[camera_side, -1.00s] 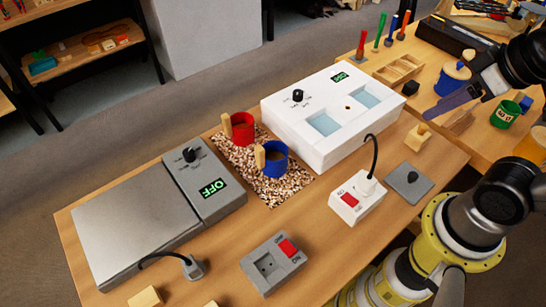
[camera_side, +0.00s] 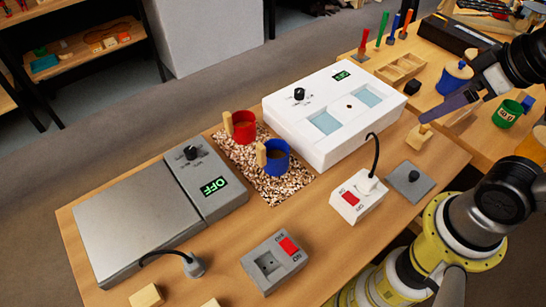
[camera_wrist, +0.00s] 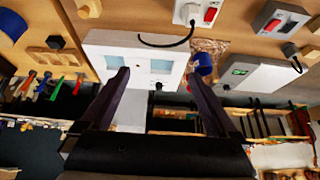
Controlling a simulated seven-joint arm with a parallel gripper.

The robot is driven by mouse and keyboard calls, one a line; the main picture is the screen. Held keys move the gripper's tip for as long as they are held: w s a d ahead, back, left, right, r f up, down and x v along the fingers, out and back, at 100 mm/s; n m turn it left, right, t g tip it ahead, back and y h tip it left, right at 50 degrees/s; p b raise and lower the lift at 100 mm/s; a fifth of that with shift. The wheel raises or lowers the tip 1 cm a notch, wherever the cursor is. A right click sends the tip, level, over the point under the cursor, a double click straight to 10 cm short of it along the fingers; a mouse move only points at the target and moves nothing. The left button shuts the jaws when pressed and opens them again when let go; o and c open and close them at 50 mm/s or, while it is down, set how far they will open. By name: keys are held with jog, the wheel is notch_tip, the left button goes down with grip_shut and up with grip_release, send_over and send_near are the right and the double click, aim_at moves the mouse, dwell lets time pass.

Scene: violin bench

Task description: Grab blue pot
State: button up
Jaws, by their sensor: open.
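The blue pot (camera_side: 276,164) with a wooden handle stands on the speckled mat (camera_side: 288,192), to the right of and nearer the camera than a red pot (camera_side: 240,130). The blue pot also shows in the wrist view (camera_wrist: 203,66), beyond the right finger's tip. A second blue pot, lidded (camera_side: 452,82), stands on the far right bench. My gripper (camera_wrist: 158,78) is open and empty, its two dark fingers apart. In the side view my gripper (camera_side: 428,117) hangs at the right, well away from the blue pot on the mat.
A white two-well device (camera_side: 330,120) lies between my gripper and the pots. A grey hotplate reading OFF (camera_side: 135,220) is left of the mat. A green mug (camera_side: 506,114) stands at right.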

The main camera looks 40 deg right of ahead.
dwell(0.3)
jog(key=w+a+r+n, duration=0.2)
jog(key=w+r+n, duration=0.4)
jog(key=w+n, duration=0.2)
jog(key=n+g, duration=0.5)
jog(key=n, duration=0.5)
send_over(273, 151)
jog(key=s, duration=0.2)
notch_tip(273, 151, down, 13)
jog(key=shift+g, duration=0.3)
jog(key=shift+s+a+f, duration=0.1)
jog(key=shift+a+f, duration=0.25)
jog(key=shift+f, duration=2.35)
jog(key=shift+s+a+f, duration=0.15)
jog(key=shift+a+f, duration=0.2)
jog(key=shift+f, duration=2.3)
jog(key=shift+s+a+f, duration=0.1)
jog(key=shift+a+f, duration=0.25)
jog(key=shift+f, duration=2.35)
jog(key=shift+r, duration=0.1)
jog(key=c, duration=1.3)
